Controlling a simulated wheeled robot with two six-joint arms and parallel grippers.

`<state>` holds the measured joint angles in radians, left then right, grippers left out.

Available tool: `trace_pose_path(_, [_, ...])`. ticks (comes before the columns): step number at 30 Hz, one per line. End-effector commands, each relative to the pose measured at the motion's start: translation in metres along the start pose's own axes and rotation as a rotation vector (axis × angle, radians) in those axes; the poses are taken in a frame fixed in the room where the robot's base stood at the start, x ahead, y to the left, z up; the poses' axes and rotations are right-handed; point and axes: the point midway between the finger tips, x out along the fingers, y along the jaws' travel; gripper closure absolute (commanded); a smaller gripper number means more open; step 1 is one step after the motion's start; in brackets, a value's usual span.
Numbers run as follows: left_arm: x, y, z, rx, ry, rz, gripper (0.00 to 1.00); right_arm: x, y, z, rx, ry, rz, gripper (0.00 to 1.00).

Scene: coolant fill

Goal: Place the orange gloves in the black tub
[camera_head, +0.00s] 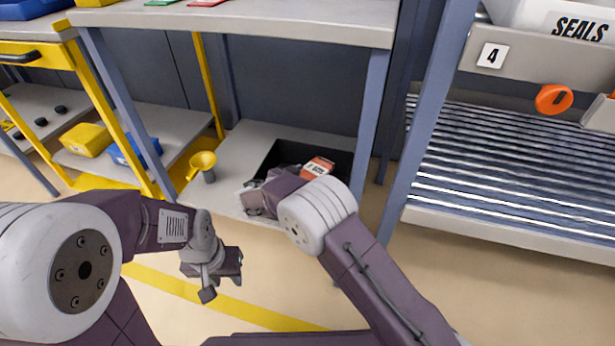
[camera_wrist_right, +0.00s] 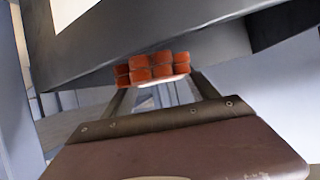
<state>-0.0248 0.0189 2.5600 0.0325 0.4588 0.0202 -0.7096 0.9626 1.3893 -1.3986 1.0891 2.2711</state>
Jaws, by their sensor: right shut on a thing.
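The orange gloves (camera_head: 318,167) show as an orange piece with a pale label, in front of the tub's dark inside. In the right wrist view the gloves (camera_wrist_right: 153,68) show stubby orange finger ends between my fingers. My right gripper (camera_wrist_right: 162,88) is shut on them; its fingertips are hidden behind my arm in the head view. The black tub (camera_head: 340,160) stands on the lower shelf, partly hidden by my right wrist. Its dark wall (camera_wrist_right: 215,45) fills the upper wrist view. I cannot tell how deep the gloves are. My left gripper (camera_head: 238,262) hangs away from the tub; its opening is unclear.
A yellow funnel (camera_head: 202,165) stands left of the tub on the lower shelf (camera_head: 225,172). The worktop (camera_head: 240,28) overhangs it, with a blue-grey leg (camera_head: 372,115) on the right. Yellow (camera_head: 86,138) and blue (camera_head: 135,151) boxes lie further left. A roller rack (camera_head: 500,180) stands right.

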Motion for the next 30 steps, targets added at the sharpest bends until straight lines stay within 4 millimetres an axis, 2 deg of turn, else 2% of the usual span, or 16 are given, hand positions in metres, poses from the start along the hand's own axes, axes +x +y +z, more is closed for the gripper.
trace_pose_path(14, [0.012, 0.000, 0.001, 0.000, 0.000, 0.000, 0.64, 0.003, 0.000, 0.006, -0.001, 0.000, 0.000, 0.86])
trace_pose_path(15, [0.012, 0.000, 0.001, 0.000, 0.000, 0.000, 0.64, 0.003, 0.000, 0.006, -0.001, 0.000, 0.000, 0.27])
trace_pose_path(17, [0.012, 0.000, 0.001, 0.000, 0.000, 0.000, 0.64, 0.003, 0.000, 0.006, -0.001, 0.000, 0.000, 0.10])
trace_pose_path(26, [0.012, 0.000, 0.001, 0.000, 0.000, 0.000, 0.64, 0.003, 0.000, 0.006, -0.001, 0.000, 0.000, 0.08])
trace_pose_path(30, [0.000, 0.000, 0.000, 0.000, 0.000, 0.000, 0.64, -0.001, 0.000, -0.002, -0.001, 0.000, 0.000, 0.08])
